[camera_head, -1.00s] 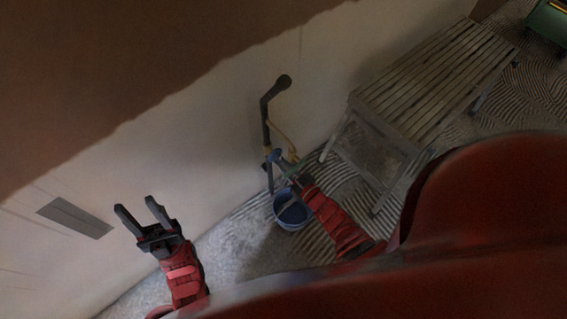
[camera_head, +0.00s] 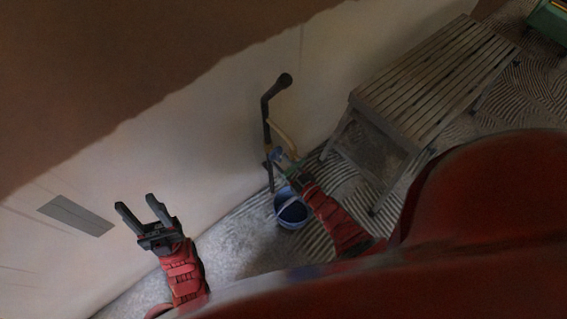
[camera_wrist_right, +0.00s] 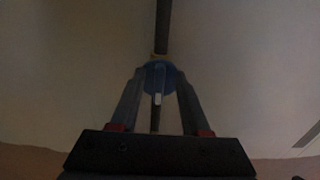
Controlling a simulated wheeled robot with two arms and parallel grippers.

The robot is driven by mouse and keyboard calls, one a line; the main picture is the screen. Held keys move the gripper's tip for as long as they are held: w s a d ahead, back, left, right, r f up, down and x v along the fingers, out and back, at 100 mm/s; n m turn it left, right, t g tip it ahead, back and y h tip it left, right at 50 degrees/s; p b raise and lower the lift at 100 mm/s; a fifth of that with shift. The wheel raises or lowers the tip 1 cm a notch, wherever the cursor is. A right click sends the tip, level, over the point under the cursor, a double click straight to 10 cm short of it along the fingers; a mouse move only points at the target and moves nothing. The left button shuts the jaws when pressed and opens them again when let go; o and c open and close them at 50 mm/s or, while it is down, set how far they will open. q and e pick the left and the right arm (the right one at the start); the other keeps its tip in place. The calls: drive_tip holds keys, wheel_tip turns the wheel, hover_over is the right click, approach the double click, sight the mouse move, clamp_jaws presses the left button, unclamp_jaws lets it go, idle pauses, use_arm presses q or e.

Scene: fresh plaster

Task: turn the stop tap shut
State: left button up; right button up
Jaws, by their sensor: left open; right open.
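The stop tap sits low on a dark upright pipe (camera_head: 266,122) against the pale wall. Its blue handle (camera_wrist_right: 158,76) with a light lever shows in the right wrist view, between the fingers of my right gripper (camera_wrist_right: 158,88). The right gripper is open, one finger on each side of the handle; I cannot tell whether they touch it. In the head view the right gripper (camera_head: 284,166) partly covers the tap. My left gripper (camera_head: 142,212) is open and empty near the wall, well to the left of the tap.
A blue bucket (camera_head: 292,212) stands on the floor below the tap. A grey slatted wooden bench (camera_head: 430,85) stands right of the pipe along the wall. A grey plate (camera_head: 75,214) is on the wall at left. A green object (camera_head: 549,22) is at the top right.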

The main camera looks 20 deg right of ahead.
drive_tip(key=p+v, duration=0.1)
drive_tip(key=v, duration=1.6)
drive_tip(key=shift+s, duration=0.2)
drive_tip(key=shift+d, duration=0.1)
